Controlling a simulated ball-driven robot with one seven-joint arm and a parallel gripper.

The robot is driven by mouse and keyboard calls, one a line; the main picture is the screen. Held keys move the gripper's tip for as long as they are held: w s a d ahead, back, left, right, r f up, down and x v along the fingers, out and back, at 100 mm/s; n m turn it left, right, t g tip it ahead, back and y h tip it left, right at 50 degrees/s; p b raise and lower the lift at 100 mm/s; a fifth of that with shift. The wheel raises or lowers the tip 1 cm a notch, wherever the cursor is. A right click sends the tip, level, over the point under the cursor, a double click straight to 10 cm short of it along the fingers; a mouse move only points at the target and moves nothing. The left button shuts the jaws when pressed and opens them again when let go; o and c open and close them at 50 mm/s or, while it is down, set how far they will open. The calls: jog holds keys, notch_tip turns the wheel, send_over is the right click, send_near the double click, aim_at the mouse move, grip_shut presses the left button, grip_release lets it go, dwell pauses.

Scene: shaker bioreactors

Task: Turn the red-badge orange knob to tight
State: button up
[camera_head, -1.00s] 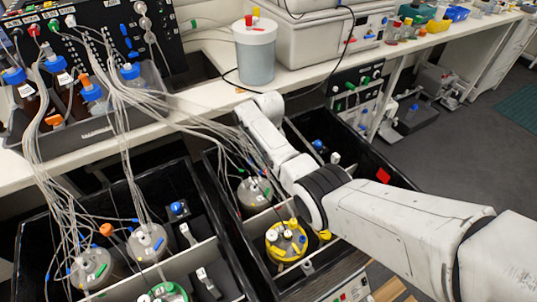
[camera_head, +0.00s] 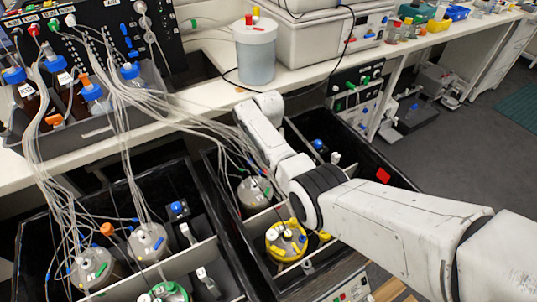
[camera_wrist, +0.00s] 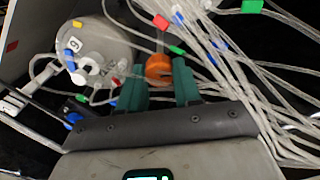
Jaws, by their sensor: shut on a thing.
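In the wrist view, an orange knob (camera_wrist: 159,67) sits between the two green fingers of my gripper (camera_wrist: 160,78), which is shut on it. A small red tag (camera_wrist: 161,22) shows just above the knob. In the head view, my arm reaches down over the right black bin, and the gripper and the knob are hidden. I cannot tell the knob's turn angle.
Many clear tubes (camera_wrist: 260,85) run close to the right finger. In the head view, a yellow-ringed vessel (camera_head: 286,242) stands in the right bin near my arm. Tubes from the bench cross to several vessels. A red square (camera_head: 383,175) marks the bin's far right side.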

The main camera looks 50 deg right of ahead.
jog(key=shift+r, duration=0.1)
jog(key=o, duration=1)
jog(key=shift+o, duration=0.2)
notch_tip(320, 180, up, 11)
